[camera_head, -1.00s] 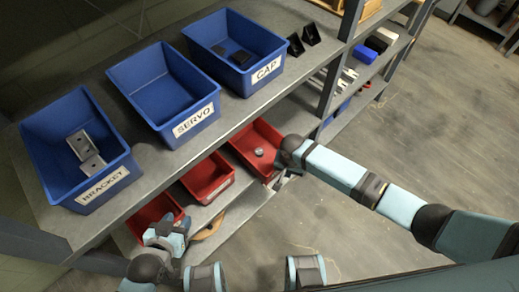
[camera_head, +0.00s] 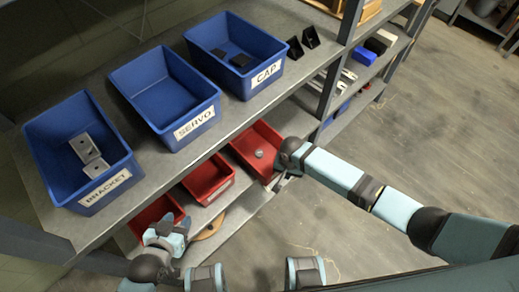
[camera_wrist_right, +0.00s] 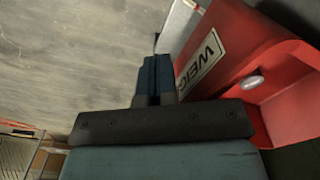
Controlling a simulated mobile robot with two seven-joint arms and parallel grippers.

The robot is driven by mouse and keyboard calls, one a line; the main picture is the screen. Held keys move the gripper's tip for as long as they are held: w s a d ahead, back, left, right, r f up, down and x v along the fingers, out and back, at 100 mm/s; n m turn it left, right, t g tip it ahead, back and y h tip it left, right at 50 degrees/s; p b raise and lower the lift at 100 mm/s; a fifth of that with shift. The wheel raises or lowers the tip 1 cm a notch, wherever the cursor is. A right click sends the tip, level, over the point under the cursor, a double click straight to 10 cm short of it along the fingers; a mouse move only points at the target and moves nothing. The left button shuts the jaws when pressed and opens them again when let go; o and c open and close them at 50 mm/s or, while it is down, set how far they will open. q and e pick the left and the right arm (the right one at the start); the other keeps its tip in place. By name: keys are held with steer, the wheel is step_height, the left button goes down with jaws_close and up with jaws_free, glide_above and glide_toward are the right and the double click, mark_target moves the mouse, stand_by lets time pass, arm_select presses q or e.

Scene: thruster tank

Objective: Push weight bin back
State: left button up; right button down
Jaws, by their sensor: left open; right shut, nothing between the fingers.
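The weight bin is the red bin (camera_head: 272,138) on the lower shelf at the right end of the red row, with one small round grey weight (camera_head: 258,153) inside. In the right wrist view, the red bin (camera_wrist_right: 228,28) with a partly visible white "WEIG..." label fills the right side, and the weight (camera_wrist_right: 253,82) shows inside. My right gripper (camera_wrist_right: 156,72) is shut and empty, close beside the bin's labelled front; contact cannot be told. In the head view it is mostly hidden behind my wrist. My left gripper (camera_head: 168,230) is open by the leftmost red bin (camera_head: 150,214).
A middle red bin (camera_head: 210,180) stands to the left of the weight bin. Blue bins labelled BRACKET (camera_head: 105,190), SERVO (camera_head: 193,124) and CAP (camera_head: 266,74) stand on the shelf above. A shelf post (camera_head: 330,88) rises to the right. The floor (camera_head: 440,130) at right is open.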

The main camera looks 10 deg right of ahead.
mark_target(271, 166)
steer(key=shift+w+a+b, duration=0.45)
steer(key=shift+w+a, duration=0.35)
steer(key=shift+w, duration=0.2)
steer(key=shift+w+a+b, duration=0.4)
steer(key=shift+w+a, duration=0.35)
steer(key=shift+w, duration=0.25)
steer(key=shift+w+a+b, duration=0.45)
steer(key=shift+w+a, duration=0.2)
steer(key=shift+w, duration=0.15)
steer(key=shift+w+a+b, duration=0.4)
steer(key=shift+w+a, duration=0.2)
steer(key=shift+w, duration=0.2)
steer(key=shift+s+d+r+p, duration=0.1)
steer(key=shift+s+d+p, duration=0.2)
steer(key=shift+p, duration=0.3)
arm_select(q)
steer(key=shift+w+d+f, duration=0.15)
steer(key=shift+w+d, duration=0.1)
arm_select(e)
steer(key=shift+s+d, duration=0.1)
steer(key=shift+s, duration=0.1)
